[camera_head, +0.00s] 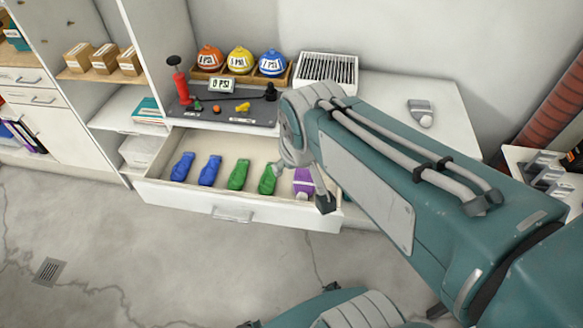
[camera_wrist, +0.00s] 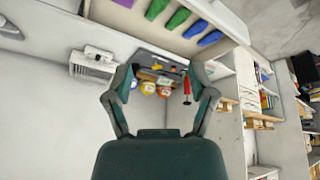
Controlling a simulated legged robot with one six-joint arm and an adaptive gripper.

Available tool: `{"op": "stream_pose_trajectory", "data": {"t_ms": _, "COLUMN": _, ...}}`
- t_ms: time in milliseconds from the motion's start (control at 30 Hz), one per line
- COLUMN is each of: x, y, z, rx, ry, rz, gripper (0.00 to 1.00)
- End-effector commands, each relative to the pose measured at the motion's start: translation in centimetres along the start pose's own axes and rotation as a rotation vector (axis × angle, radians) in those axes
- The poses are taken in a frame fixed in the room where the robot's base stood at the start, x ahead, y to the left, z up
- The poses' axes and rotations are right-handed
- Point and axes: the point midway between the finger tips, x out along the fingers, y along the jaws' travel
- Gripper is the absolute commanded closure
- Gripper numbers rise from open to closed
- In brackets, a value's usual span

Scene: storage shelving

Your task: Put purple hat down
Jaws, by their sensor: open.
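My gripper (camera_wrist: 162,72) is open, with its two fingers spread and nothing between them. In the head view my gripper (camera_head: 303,186) hangs over the right end of the open drawer. A purple block-like item (camera_head: 303,182) with a white part lies in the drawer (camera_head: 225,213), partly covered by my gripper. A purple piece also shows at the wrist view's top edge (camera_wrist: 125,3).
The drawer holds blue bottle-shaped items (camera_head: 208,170) and green ones (camera_head: 238,174). Above are a dark tray (camera_head: 222,112), orange, yellow (camera_head: 239,60) and blue round items, and the white rack (camera_head: 327,68). The right countertop is mostly clear around a grey-white item (camera_head: 420,113).

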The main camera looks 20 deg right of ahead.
Motion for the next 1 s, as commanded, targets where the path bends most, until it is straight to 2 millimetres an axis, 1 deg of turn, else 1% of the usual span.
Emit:
{"op": "stream_pose_trajectory", "data": {"t_ms": 33, "x": -1.2, "y": -0.4, "z": 1.0, "rx": 0.010, "ry": 0.024, "rz": -0.012, "gripper": 0.28}}
{"op": "stream_pose_trajectory", "data": {"t_ms": 100, "x": -2.3, "y": -1.0, "z": 2.2, "rx": 0.024, "ry": 0.044, "rz": -0.029, "gripper": 0.28}}
{"op": "stream_pose_trajectory", "data": {"t_ms": 200, "x": -3.3, "y": -1.5, "z": 3.6, "rx": 0.040, "ry": 0.063, "rz": -0.049, "gripper": 0.28}}
{"op": "stream_pose_trajectory", "data": {"t_ms": 300, "x": -3.7, "y": -1.8, "z": 4.3, "rx": 0.047, "ry": 0.071, "rz": -0.059, "gripper": 0.28}}
{"op": "stream_pose_trajectory", "data": {"t_ms": 1000, "x": -3.8, "y": -1.8, "z": 4.4, "rx": 0.049, "ry": 0.072, "rz": -0.061, "gripper": 0.28}}
